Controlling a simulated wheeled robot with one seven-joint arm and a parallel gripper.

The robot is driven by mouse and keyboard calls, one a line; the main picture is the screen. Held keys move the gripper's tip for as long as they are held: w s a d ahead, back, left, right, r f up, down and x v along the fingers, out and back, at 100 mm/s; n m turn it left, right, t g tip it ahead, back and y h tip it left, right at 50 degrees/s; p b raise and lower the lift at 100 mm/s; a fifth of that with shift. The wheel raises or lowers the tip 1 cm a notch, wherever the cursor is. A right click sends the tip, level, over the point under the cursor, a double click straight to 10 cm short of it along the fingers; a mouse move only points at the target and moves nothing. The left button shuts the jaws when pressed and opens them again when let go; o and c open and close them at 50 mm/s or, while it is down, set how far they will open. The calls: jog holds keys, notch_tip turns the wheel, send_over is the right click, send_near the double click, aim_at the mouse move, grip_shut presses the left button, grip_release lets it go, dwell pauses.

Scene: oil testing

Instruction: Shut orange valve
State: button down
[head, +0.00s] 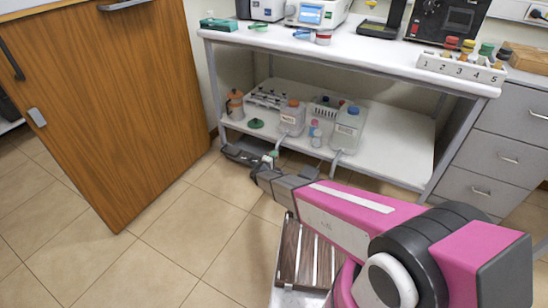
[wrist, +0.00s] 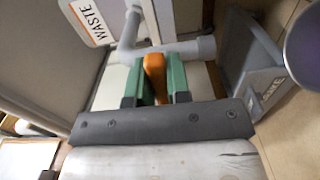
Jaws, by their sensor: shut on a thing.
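The orange valve (wrist: 155,70) shows in the wrist view as an orange handle at a light grey pipe (wrist: 188,49). My gripper (wrist: 157,80) has its green fingers on either side of the handle and is shut on it. The handle's near end and inner faces are partly hidden by the fingers. In the head view my gripper (head: 270,158) is low, at the front edge of the lower shelf. The orange handle cannot be made out clearly there.
A container labelled WASTE (wrist: 88,18) is close left of the pipe, and a grey crate (wrist: 250,82) is close right. Bottles, including a blue-capped container (head: 347,132), stand on the lower shelf (head: 390,150). A wooden cabinet (head: 120,110) is at left. Tiled floor (head: 170,230) lies open between.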

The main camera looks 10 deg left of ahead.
jog(key=c, duration=1.1)
grip_release()
jog(key=v, duration=1.1)
jog(key=shift+w, duration=0.1)
jog(key=s+d+r+m+g+h, duration=0.1)
jog(key=s+d+r+m+g, duration=0.2)
jog(key=d, duration=0.7)
jog(key=d+r+m+g+h, duration=0.25)
jog(key=d+r+g, duration=0.3)
jog(key=d, duration=0.45)
jog(key=s+d+r+m+g+h, duration=0.15)
jog(key=d+r+m+g, duration=0.3)
jog(key=d, duration=0.55)
jog(key=s+d+r+m+g+y, duration=0.1)
jog(key=s+d+r+y, duration=0.2)
jog(key=s+r, duration=0.1)
jog(key=s+d+r+m+g+y, duration=0.1)
jog(key=s+d+r+y, duration=0.2)
jog(key=s+r+y, duration=0.1)
jog(key=s+d+r+m+g+y, duration=0.2)
jog(key=s+d+r+y, duration=0.1)
jog(key=s, duration=0.3)
jog(key=shift+s+d+r+y, duration=0.1)
jog(key=shift+d+r+y, duration=0.3)
jog(key=shift+d+r, duration=0.35)
